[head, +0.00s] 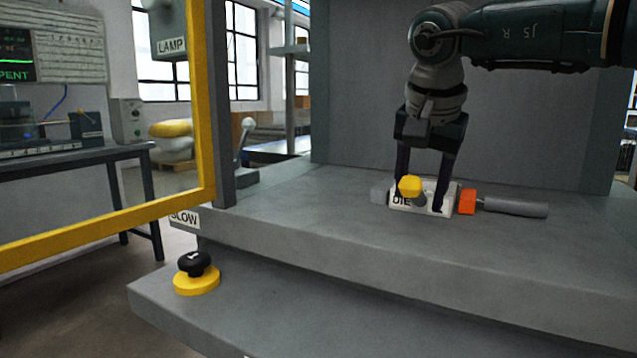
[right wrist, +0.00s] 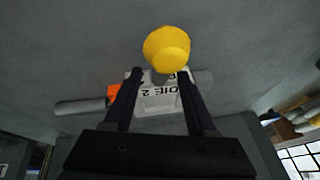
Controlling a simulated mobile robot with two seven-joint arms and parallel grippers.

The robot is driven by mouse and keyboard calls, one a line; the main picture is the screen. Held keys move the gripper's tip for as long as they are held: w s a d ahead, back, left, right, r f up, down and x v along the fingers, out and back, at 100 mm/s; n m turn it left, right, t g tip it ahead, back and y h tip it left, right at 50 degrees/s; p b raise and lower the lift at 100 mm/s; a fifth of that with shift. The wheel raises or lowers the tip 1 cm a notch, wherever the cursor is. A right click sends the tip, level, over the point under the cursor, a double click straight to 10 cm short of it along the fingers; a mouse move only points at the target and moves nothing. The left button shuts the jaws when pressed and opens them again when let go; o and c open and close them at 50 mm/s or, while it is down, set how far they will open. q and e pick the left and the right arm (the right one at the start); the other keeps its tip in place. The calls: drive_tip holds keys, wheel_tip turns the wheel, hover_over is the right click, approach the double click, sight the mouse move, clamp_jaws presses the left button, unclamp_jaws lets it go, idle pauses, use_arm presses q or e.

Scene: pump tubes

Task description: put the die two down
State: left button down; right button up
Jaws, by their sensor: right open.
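The die two (head: 408,207) is a pale block marked "DIE" with a yellow knob (head: 410,186) on it. It rests on the grey bench. In the right wrist view the block (right wrist: 160,98) reads "DIE 2", and its yellow knob (right wrist: 167,49) stands nearest that camera. My right gripper (head: 419,203) points down with its open fingers on either side of the block, close to the bench surface. I cannot tell whether the fingers touch it. The fingers hide parts of the block. My left gripper is not in view.
An orange-ended grey cylinder (head: 515,207) lies just right of the block. A yellow-framed guard (head: 206,120) stands at the left. A black knob on a yellow base (head: 196,273) sits on the lower ledge. The bench (head: 310,220) is clear left of the block.

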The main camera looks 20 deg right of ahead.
drive_tip(key=p+v, duration=0.2)
drive_tip(key=v, duration=1)
drive_tip(key=shift+r, duration=0.1)
